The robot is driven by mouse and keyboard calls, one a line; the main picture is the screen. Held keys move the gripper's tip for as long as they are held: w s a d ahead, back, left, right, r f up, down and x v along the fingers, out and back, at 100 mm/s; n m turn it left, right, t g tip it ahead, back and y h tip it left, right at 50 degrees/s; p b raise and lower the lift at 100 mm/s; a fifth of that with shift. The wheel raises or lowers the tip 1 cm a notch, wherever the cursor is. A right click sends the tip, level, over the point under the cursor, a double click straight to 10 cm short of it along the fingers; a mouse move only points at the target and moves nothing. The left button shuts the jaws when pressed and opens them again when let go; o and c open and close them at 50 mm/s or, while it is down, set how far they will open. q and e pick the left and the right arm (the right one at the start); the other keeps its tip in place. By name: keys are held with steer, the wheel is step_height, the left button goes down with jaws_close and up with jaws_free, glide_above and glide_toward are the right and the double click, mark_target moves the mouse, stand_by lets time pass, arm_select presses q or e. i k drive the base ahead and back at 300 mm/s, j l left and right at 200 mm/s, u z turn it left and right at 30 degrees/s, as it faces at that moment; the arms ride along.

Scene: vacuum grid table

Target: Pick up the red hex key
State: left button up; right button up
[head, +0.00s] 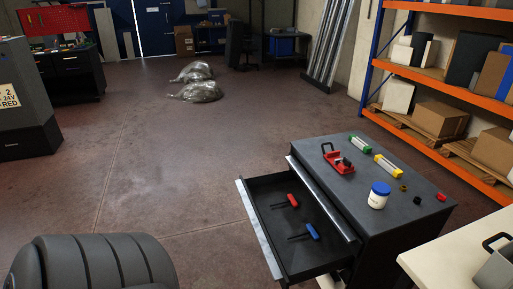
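The red hex key (292,201) lies in the open drawer (262,191) of a dark cabinet. Its red handle points right and its thin dark shaft points left, hard to see against the drawer floor. A blue-handled hex key (312,232) lies nearer in the same drawer, apart from the red one. Neither of my grippers shows in the head view, so nothing touches the red key in what I see.
The cabinet top (405,190) holds a red tool (340,166), a blue-lidded white jar (378,196), a green-ended piece (359,143), a yellow-ended piece (388,166) and small parts. A pale table (450,262) stands at right. Orange shelving is behind; floor left is open.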

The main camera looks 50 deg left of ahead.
mark_target(291, 199)
steer(key=u, duration=1.5)
